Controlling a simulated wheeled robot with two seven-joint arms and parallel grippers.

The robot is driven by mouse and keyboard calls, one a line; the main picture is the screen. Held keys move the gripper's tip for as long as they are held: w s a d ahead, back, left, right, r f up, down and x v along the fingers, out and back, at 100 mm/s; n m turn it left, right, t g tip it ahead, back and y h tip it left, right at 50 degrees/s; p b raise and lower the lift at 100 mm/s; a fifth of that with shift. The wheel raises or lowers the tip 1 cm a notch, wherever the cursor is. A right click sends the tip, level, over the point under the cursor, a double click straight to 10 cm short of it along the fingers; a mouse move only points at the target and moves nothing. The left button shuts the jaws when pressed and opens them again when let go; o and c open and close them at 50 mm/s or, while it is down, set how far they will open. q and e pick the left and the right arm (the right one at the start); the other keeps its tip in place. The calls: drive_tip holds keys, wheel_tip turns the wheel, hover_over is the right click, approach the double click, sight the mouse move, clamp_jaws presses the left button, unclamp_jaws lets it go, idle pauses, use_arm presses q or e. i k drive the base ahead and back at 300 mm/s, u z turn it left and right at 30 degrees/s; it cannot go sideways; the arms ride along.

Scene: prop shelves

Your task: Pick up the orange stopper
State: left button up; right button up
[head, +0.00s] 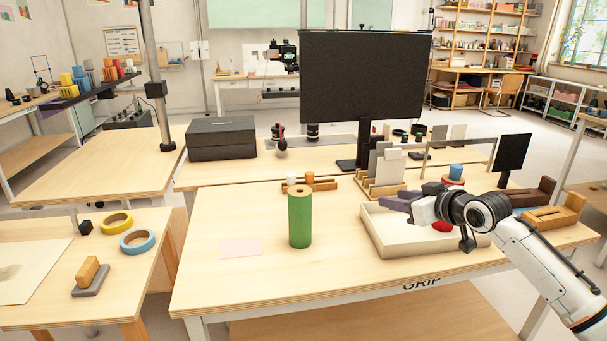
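A small orange piece (310,177) that looks like the orange stopper sits in a low wooden rack (324,185), beside a white piece (291,179). It is behind a tall green cylinder (300,222). My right gripper (400,202) comes in from the right, over the cream tray (383,240), and points left. It is apart from the orange piece. Its fingers are too small and edge-on to tell open from shut. My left gripper is not in view.
A red object (442,227) lies in the tray. A wooden holder with upright cards (381,188) stands behind it, near a black monitor (362,78). A pink sheet (240,247) lies flat at left. An orange block on a grey base (90,277) sits on the left table.

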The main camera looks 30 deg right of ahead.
sight(309, 176)
drive_tip(key=i, duration=1.3)
